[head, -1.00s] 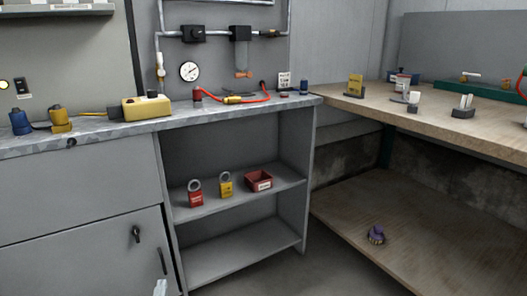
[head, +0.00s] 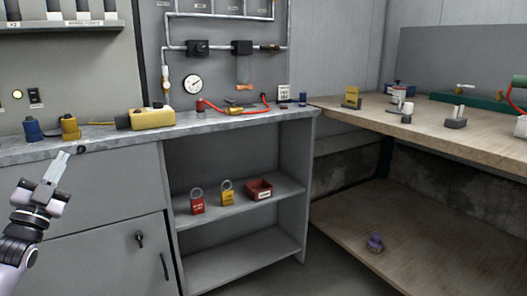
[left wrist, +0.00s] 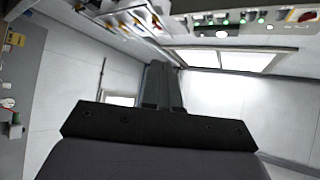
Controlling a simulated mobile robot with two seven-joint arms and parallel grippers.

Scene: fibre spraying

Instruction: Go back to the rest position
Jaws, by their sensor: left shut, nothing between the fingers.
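My left gripper (head: 57,167) is at the left of the head view, raised in front of the grey workbench (head: 100,149) near its front edge. Its fingers are together, point up and hold nothing. In the left wrist view the shut fingers (left wrist: 161,88) point away from the camera toward walls and a bright panel. My right gripper is not in view.
Yellow and blue plugs and a yellow box (head: 152,118) stand on the workbench. The shelf (head: 245,204) below holds a red padlock (head: 197,204), a yellow padlock (head: 227,196) and a red bin (head: 259,190). A wooden table (head: 430,125) stands at right. The space before the shelves is clear.

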